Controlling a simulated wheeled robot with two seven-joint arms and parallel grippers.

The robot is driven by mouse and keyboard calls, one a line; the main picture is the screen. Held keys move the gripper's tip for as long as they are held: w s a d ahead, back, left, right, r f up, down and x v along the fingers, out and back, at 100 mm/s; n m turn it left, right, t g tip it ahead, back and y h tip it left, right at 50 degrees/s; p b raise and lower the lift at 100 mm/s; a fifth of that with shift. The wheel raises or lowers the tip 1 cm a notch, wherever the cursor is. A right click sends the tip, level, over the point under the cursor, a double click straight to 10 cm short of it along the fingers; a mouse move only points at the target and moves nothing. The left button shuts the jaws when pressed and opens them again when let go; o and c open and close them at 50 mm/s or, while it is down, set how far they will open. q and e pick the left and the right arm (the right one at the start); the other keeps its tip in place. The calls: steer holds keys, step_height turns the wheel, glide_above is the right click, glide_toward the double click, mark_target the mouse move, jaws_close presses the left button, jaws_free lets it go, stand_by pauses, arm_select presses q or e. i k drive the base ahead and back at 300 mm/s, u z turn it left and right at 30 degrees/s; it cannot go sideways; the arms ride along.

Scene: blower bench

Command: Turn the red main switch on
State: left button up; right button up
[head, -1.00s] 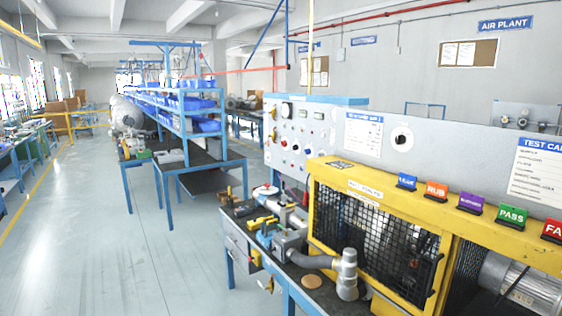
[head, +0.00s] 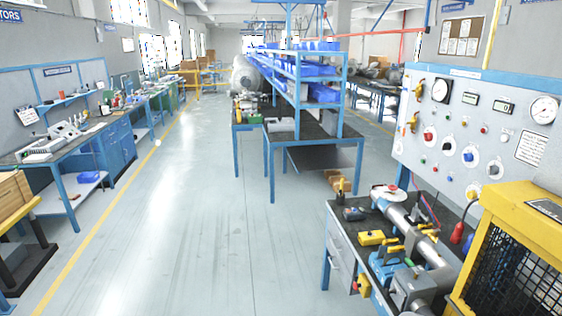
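A grey control panel (head: 470,185) stands at the right in the head view, with gauges, small displays, knobs and buttons. A red rotary knob (head: 428,136) on a pale round plate sits near its left edge and looks like the red main switch. Its on or off setting is too small to tell. Other knobs are black (head: 448,145), blue (head: 468,156) and grey (head: 494,169). Neither of my grippers shows in the head view.
A bench with grey pipework (head: 415,235) and yellow-handled valves stands in front of the panel. A yellow mesh cage (head: 513,240) fills the lower right. A blue rack (head: 297,75) stands behind. The pale floor (head: 190,220) at left is open.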

mark_target(427, 137)
steer(key=u, duration=0.05)
steer(key=i, duration=2)
steer(key=z, duration=0.3)
